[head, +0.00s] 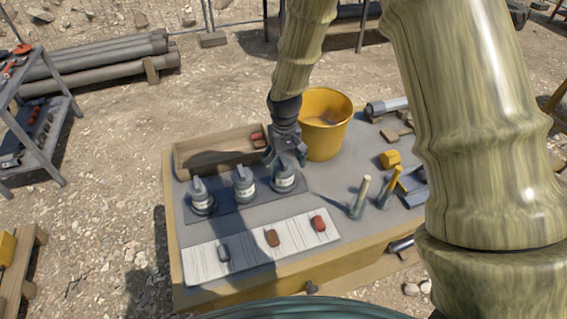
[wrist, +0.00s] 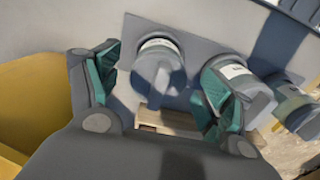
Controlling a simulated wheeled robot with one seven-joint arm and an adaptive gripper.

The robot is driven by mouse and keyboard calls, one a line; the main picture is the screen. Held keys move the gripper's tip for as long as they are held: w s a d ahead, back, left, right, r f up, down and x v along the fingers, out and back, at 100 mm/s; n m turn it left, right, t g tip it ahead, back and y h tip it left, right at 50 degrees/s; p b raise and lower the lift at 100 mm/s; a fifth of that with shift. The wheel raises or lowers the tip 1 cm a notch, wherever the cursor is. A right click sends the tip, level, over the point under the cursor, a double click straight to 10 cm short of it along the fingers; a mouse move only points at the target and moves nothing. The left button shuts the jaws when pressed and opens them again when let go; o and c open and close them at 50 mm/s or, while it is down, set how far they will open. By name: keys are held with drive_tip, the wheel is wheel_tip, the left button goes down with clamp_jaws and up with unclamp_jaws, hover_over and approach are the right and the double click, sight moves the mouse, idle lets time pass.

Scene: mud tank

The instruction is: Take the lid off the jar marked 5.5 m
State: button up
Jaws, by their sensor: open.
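Three grey jars with pale labels and grey handled lids stand in a row on a dark mat: a left jar (head: 202,204), a middle jar (head: 244,190) and a right jar (head: 284,184). The labels are too small to read, so I cannot tell which is 5.5 m. My gripper (head: 287,157) is open and empty, just above and behind the right jar. In the wrist view my gripper (wrist: 157,75) has its green-padded fingers either side of the nearest jar's lid (wrist: 158,72). The right finger partly covers the neighbouring jar (wrist: 232,70).
A wooden tray (head: 200,145) lies behind the jars. A yellow bucket (head: 325,142) stands close beside my gripper. A white sheet (head: 238,254) with three small pieces lies in front. Upright handles (head: 360,195) stand at right.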

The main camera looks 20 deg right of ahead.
drive_tip(key=shift+c, duration=0.5)
drive_tip(key=c, duration=0.8)
drive_tip(key=shift+r, duration=0.1)
